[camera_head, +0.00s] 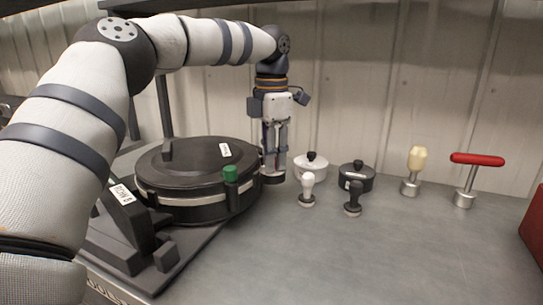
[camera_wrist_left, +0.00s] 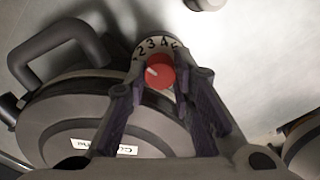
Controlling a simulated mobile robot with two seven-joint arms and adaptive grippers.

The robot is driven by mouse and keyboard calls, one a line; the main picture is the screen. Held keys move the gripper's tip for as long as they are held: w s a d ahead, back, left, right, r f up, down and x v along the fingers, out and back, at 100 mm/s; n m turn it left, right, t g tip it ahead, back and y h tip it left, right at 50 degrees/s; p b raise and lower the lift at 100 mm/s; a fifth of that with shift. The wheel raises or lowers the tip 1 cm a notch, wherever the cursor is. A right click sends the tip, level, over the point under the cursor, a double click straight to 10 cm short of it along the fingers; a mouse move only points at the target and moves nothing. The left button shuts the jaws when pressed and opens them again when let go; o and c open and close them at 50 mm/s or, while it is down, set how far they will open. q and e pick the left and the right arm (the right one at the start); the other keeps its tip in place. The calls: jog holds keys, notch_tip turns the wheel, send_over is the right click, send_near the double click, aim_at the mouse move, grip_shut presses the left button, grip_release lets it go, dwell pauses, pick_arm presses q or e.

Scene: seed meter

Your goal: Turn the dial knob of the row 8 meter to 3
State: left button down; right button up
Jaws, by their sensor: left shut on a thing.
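The row meter (camera_head: 190,160) is a dark round unit with a lid, at left centre in the head view. The knob is hidden in the head view. My right gripper is out of view.
A white-lidded pot (camera_head: 311,168), a black pot (camera_head: 357,178), a white stamp-like tool (camera_head: 307,190) and a black one (camera_head: 353,199) stand right of my gripper. A red T-handle (camera_head: 477,159) stands farther right. The front bench is clear.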

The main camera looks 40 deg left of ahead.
pick_arm(q)
jog(key=shift+m, duration=2.8)
jog(key=c, duration=1.4)
grip_release()
jog(key=shift+o, duration=0.2)
jog(key=shift+r, duration=0.1)
notch_tip(320, 180, up, 12)
